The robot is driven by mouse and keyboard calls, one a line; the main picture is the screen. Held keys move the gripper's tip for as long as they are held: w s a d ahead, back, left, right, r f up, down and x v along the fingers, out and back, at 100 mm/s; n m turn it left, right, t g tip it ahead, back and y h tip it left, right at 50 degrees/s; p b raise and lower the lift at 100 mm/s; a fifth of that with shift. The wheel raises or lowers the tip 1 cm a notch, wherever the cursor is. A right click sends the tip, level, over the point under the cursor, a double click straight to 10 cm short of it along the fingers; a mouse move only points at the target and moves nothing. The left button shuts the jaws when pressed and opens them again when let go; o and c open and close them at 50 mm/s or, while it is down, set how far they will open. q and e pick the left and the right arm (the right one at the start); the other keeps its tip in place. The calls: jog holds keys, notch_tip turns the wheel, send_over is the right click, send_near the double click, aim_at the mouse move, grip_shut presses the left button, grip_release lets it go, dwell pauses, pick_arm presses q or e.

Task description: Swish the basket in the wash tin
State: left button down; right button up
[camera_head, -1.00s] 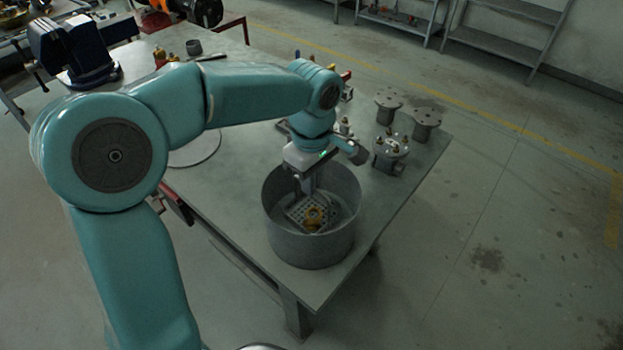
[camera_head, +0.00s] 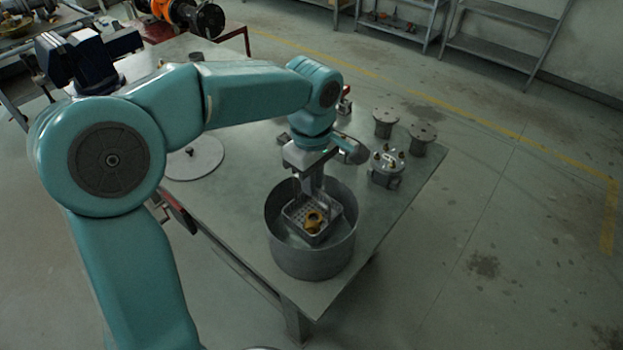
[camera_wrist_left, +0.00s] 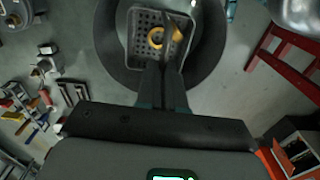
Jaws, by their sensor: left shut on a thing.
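The wash tin (camera_head: 312,262) is a wide round grey tub on the near end of the metal table. The basket (camera_head: 298,224) is a small perforated metal tray with a yellow ring-shaped part (camera_head: 313,219) in it. It is inside the tin's mouth, its upper edge near rim height; its exact height above the tin floor is unclear. My left gripper (camera_head: 312,190) reaches down from above and is shut on the basket. In the left wrist view the basket (camera_wrist_left: 137,46) shows beyond the fingers (camera_wrist_left: 165,82), within the tin's dark round wall (camera_wrist_left: 108,45). My right gripper is out of view.
A flanged metal body (camera_head: 386,170) and two grey flanged pieces (camera_head: 422,140) stand right of the tin. A round flat plate (camera_head: 195,160) lies to its left. A blue vise (camera_head: 85,60) is at the far left. The table edge is close to the tin.

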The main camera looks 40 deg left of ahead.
pick_arm(q)
jog(key=shift+r+p, duration=2.7)
jog(key=shift+r, duration=0.9)
dwell(1.8)
